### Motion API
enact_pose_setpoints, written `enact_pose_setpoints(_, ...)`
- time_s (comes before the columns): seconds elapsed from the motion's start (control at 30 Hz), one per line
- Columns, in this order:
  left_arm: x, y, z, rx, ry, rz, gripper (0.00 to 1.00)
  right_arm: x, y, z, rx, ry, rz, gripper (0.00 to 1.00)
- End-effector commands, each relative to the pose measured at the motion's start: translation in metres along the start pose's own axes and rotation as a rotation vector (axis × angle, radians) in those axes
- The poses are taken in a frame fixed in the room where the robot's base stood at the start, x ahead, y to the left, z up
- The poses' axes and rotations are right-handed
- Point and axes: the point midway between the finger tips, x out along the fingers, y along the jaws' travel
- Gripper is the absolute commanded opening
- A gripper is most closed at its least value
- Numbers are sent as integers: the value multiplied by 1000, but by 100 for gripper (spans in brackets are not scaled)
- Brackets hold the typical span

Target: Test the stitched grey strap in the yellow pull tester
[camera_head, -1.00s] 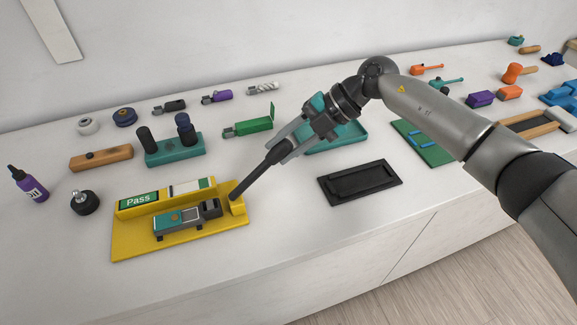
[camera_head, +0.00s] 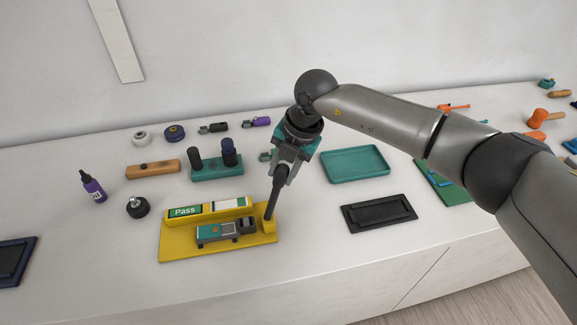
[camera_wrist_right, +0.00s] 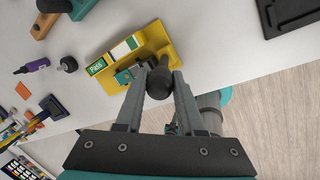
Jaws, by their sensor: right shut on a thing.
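The yellow pull tester (camera_head: 178,249) sits near the bench's front edge, with a green panel reading Pass (camera_head: 184,211). A teal and grey clamp block (camera_head: 215,234) lies on its base. I cannot make out the grey strap separately from this block. A dark lever (camera_head: 271,204) rises nearly upright from the tester's right end. My right gripper (camera_head: 281,174) is shut on the lever's top. In the right wrist view, the lever's black knob (camera_wrist_right: 159,84) is between the fingers, and the tester (camera_wrist_right: 154,38) is beyond it. My left gripper is not in view.
A black tray (camera_head: 378,213) lies right of the tester, and a teal tray (camera_head: 355,165) behind that. A teal block with dark posts (camera_head: 217,170) stands behind the tester.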

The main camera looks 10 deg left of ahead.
Motion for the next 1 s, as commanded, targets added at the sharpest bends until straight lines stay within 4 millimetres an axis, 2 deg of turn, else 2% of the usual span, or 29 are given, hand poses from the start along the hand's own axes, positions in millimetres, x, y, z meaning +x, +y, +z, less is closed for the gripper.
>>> enact_pose_setpoints(0.03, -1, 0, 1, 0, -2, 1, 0, -1, 5, -2, -4, 0, 10, 0)
enact_pose_setpoints(0.4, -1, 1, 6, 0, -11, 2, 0, 0, 5, -3, -4, 0, 8, 0)
enact_pose_setpoints(0.43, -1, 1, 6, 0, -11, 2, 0, 0, 5, -3, -5, 0, 8, 41)
enact_pose_setpoints(0.5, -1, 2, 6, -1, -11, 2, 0, 0, 4, -2, -4, -1, 7, 49)
enact_pose_setpoints(0.7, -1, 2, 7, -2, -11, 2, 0, 1, 2, -2, -3, -2, 2, 68)
enact_pose_setpoints(1.0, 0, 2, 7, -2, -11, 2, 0, -3, 2, 0, -2, -3, 0, 68)
